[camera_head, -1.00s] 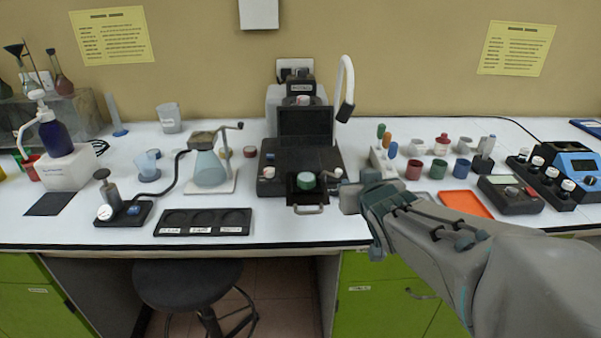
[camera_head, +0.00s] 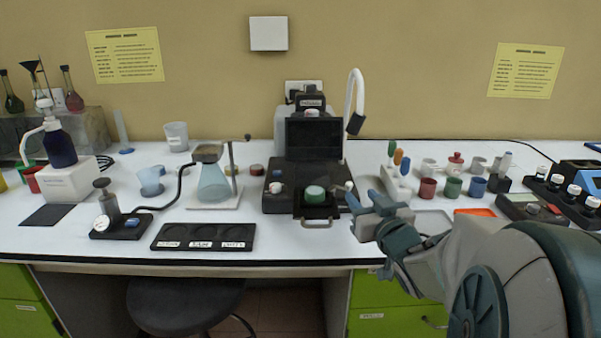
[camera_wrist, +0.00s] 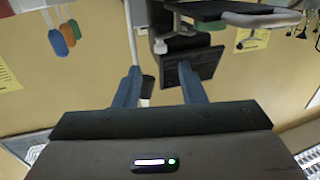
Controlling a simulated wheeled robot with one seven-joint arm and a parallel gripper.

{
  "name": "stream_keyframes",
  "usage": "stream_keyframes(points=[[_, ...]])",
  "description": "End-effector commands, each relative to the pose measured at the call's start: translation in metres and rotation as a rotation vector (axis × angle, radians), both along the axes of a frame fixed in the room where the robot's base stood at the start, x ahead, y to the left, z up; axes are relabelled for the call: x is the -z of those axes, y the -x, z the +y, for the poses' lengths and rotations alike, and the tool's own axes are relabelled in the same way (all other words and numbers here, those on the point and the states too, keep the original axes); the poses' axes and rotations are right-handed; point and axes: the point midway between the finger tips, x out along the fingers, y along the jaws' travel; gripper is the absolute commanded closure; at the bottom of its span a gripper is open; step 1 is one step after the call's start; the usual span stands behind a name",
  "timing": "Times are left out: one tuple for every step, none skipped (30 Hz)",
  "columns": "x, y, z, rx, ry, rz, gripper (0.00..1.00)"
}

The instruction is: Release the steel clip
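I cannot single out the steel clip for certain. A thin metal arm (camera_head: 233,160) with a small crank stands beside the conical flask (camera_head: 213,184), which has a dark-topped cup (camera_head: 207,152) on its mouth. My gripper (camera_head: 364,201) is well to the right of the flask, just right of the black instrument's front tray. Its two blue fingers are apart with nothing between them, as the wrist view (camera_wrist: 160,80) also shows. The flask is not recognisable in the wrist view.
The black instrument (camera_head: 275,195) stands between the flask and my gripper, with a green-topped jar (camera_head: 315,194) on its front tray. A pump with a gauge (camera_head: 110,212) joins a dark hose near the flask. A black labelled tray (camera_head: 203,237) lies in front. Coloured cups stand right.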

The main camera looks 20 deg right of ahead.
Motion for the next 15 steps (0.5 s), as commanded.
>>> stream_keyframes(points=[[0.003, -0.011, 0.001, -0.003, 0.0, 0.003, 0.63], [0.003, -0.017, 0.0, -0.003, 0.0, 0.003, 0.63], [0.003, -0.025, 0.0, -0.002, 0.0, 0.003, 0.63], [0.003, -0.03, 0.0, -0.003, 0.001, 0.002, 0.63], [0.003, -0.036, -0.001, -0.002, 0.0, 0.003, 0.63], [0.003, -0.044, -0.001, -0.002, 0.0, 0.002, 0.63], [0.003, -0.049, -0.001, -0.002, 0.001, 0.002, 0.63], [0.002, -0.055, -0.002, -0.001, 0.001, 0.001, 0.63], [0.003, -0.061, -0.002, -0.001, 0.001, 0.002, 0.63], [0.003, -0.066, -0.002, -0.002, 0.001, 0.002, 0.63], [0.003, -0.07, -0.002, -0.002, 0.001, 0.002, 0.63], [0.003, -0.076, -0.002, -0.001, 0.001, 0.002, 0.63], [0.002, -0.079, -0.002, 0.0, 0.001, 0.001, 0.63], [0.002, -0.083, -0.003, 0.0, 0.001, 0.001, 0.63], [0.002, -0.086, -0.003, 0.0, 0.001, 0.002, 0.63]])
